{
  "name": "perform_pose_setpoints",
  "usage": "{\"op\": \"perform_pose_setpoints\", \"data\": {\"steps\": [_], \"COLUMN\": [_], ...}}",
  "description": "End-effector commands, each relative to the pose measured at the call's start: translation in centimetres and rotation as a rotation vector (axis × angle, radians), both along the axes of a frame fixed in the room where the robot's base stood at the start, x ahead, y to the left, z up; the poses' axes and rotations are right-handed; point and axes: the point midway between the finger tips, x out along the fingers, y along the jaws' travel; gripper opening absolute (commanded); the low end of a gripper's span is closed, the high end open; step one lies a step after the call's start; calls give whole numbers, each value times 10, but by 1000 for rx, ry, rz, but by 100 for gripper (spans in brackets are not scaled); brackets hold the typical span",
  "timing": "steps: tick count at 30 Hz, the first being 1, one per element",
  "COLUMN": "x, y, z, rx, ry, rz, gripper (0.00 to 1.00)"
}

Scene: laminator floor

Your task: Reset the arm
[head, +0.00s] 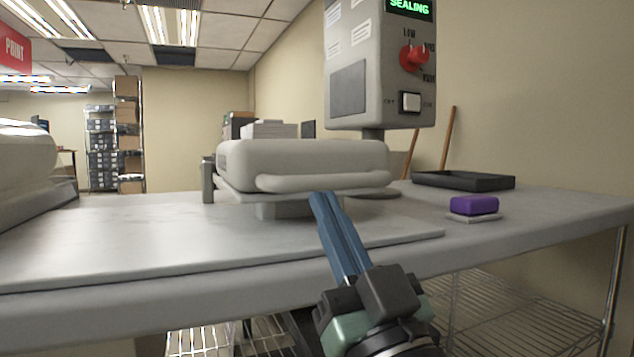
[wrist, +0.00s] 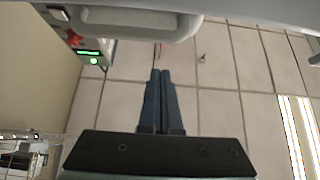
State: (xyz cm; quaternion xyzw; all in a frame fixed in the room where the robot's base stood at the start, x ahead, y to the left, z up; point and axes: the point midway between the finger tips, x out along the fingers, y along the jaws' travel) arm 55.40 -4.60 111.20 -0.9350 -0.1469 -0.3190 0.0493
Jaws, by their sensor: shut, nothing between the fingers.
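My gripper (head: 322,197) is raised in front of the table, its blue fingers together and empty. In the head view its fingertips overlap the front of a beige sealing machine (head: 300,155); I cannot tell whether they touch it. The machine's rounded upper part and handle bar show above a flat lower plate. In the wrist view the gripper (wrist: 160,72) has its two fingers side by side with nothing between them. The machine's pale handle (wrist: 140,22) shows beyond the fingertips there. A grey control box (head: 380,80) reads "SEALING" in green and has a red knob (head: 414,57) and a white switch.
The grey table (head: 120,235) has a bare stretch at left. A purple block (head: 474,205) on a pale base and a black tray (head: 463,180) lie at right. A rounded pale machine (head: 25,165) stands at far left. Wire shelving (head: 520,305) is below the table.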

Motion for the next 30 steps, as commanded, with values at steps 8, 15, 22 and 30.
{"op": "perform_pose_setpoints", "data": {"steps": [8, 15, 22, 30], "x": [-15, -43, -90, -115], "y": [3, 41, 52, 45], "z": [-11, 21, 56, 124], "rx": [-11, -64, -23, 28], "ry": [-6, -47, -119, -155], "rz": [-6, -100, -239, -311], "gripper": [0, 0, 0, 0]}}
